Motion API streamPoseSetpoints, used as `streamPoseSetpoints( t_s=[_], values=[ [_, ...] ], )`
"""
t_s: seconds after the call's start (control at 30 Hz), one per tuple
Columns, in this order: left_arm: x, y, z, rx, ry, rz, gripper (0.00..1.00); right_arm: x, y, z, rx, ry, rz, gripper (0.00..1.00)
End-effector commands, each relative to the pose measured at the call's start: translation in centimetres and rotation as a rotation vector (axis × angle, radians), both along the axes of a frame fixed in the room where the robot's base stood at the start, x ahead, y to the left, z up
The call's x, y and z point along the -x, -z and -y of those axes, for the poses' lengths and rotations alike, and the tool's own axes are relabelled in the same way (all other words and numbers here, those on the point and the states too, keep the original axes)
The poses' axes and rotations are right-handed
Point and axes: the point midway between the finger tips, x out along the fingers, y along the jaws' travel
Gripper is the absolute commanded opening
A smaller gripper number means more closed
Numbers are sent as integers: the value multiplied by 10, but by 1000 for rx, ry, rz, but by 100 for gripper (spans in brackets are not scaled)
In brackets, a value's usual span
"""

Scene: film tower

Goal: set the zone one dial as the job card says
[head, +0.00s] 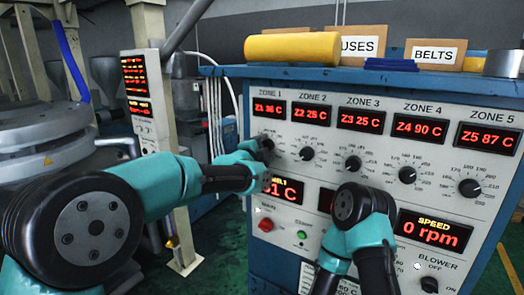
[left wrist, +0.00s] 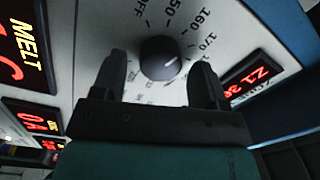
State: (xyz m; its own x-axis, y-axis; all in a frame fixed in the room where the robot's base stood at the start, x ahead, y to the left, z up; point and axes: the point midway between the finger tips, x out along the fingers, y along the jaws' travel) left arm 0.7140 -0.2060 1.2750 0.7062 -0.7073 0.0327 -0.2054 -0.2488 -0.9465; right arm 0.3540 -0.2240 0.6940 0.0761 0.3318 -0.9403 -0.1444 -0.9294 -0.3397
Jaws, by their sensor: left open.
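The zone one dial (left wrist: 160,58) is a black knob with a white mark on the grey panel. In the left wrist view its mark points toward the numbers around 170; I cannot read the exact setting. My left gripper (left wrist: 158,82) is open, with one finger on each side of the dial, and contact is not clear. In the head view my left gripper (head: 262,146) covers most of that dial. The zone one display (head: 269,108) glows red and seems to read 36 C. A white card (head: 342,287), perhaps the job card, is mostly hidden behind my right arm. My right gripper is out of view.
Dials for zone 2 (head: 306,153), zone 3 (head: 353,163), zone 4 (head: 407,175) and zone 5 (head: 469,187) line the panel. Below are a red button (head: 266,224), a green button (head: 302,234) and a blower switch (head: 429,284). A yellow roll (head: 292,47) lies on top.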

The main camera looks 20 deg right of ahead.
Motion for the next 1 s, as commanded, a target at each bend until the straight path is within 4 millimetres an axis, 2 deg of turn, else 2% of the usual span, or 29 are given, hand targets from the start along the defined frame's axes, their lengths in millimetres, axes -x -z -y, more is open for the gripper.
streamPoseSetpoints(
  t_s=[0.17, 0.37, 1.0],
  values=[
    [4, 0, -4, 0, 0, 0, 67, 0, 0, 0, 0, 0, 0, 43],
    [19, 0, -20, 1, 0, 1, 67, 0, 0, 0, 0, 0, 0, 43],
    [100, 4, -101, 1, 0, 1, 67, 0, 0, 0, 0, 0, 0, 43]
  ],
)
